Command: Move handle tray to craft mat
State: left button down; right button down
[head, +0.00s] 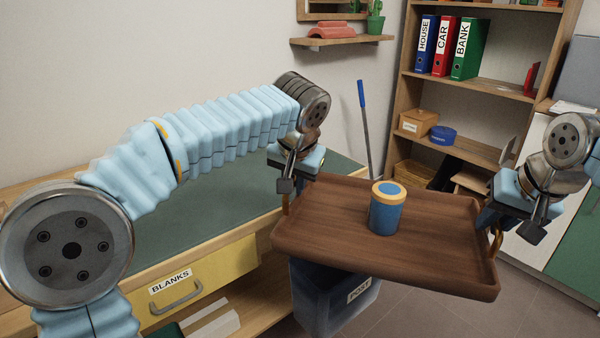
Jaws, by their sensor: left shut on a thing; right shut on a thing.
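The handle tray (330,240) is dark brown wood with a raised rim and yellowish handles at its left and right ends. Both grippers hold it in the air in front of the desk. A blue cup with a tan lid (386,212) stands upright on it. My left gripper (286,198) is shut on the left handle and my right gripper (497,232) is shut on the right handle; the fingertips are partly hidden. The green craft mat (210,220) covers the desk top, and my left arm crosses above it.
Below the tray is a dark bin (318,302) marked POST. The wooden desk has a yellow drawer (220,272) labelled BLANKS. A shelf unit (455,88) with binders stands behind, and a blue-handled pole (363,120) leans nearby. The visible mat surface is bare.

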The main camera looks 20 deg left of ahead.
aim_at(223, 186)
jog(key=i+u, duration=0.3)
jog(key=u, duration=0.2)
jog(key=i+l+u, duration=0.2)
jog(key=u, duration=0.3)
jog(key=i+l+u, duration=0.3)
jog(key=u, duration=0.15)
jog(key=i+l+u, duration=0.2)
jog(key=l+u, duration=0.15)
jog(key=u, duration=0.15)
